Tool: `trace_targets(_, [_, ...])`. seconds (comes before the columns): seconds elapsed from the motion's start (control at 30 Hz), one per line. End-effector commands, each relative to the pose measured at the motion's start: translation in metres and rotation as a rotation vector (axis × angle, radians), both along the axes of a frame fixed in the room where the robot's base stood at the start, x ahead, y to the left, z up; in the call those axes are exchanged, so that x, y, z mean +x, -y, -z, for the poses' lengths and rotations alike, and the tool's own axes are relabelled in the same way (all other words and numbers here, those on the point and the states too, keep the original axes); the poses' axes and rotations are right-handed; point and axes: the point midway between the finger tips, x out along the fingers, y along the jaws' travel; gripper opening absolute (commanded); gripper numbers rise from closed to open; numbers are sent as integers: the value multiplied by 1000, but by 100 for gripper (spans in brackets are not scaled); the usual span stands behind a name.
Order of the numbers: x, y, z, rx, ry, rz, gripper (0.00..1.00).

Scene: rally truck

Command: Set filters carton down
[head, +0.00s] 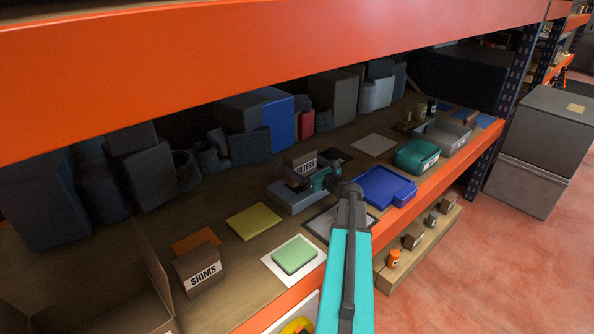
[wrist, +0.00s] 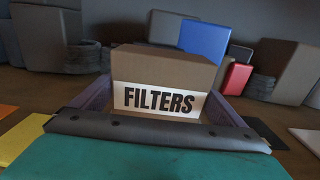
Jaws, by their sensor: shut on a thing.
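The filters carton (head: 299,159) is a small brown box with a white label reading FILTERS. In the wrist view the carton (wrist: 160,82) is upright and fills the middle, facing me. My gripper (head: 312,178) is at the carton, over the shelf, shut on it. In the wrist view purple-grey finger parts show on both sides of the carton, behind a grey padded bar. A grey-blue flat block or tray (head: 290,198) lies beneath the carton and gripper in the head view. Whether the carton touches it is hidden.
A blue tray (head: 382,187) and a teal bin (head: 416,156) stand to the right. A shims carton (head: 201,268), a yellow mat (head: 253,221) and a green pad (head: 295,256) lie to the left. Orange beams (head: 440,169) edge the shelf. Dark boxes line the back.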

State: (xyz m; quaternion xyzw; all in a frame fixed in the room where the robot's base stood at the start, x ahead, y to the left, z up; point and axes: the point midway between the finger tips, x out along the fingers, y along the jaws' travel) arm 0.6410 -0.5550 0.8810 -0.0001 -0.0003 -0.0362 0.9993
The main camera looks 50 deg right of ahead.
Motion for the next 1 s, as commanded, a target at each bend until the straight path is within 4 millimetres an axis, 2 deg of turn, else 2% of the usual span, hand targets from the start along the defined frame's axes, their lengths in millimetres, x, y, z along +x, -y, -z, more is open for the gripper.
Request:
trace_targets(0.2, [12, 11, 1, 0, 1, 0, 62])
trace_targets(0.63, [13, 11, 2, 1, 1, 0, 62])
trace_targets(1.0, [13, 11, 32, 2, 1, 0, 62])
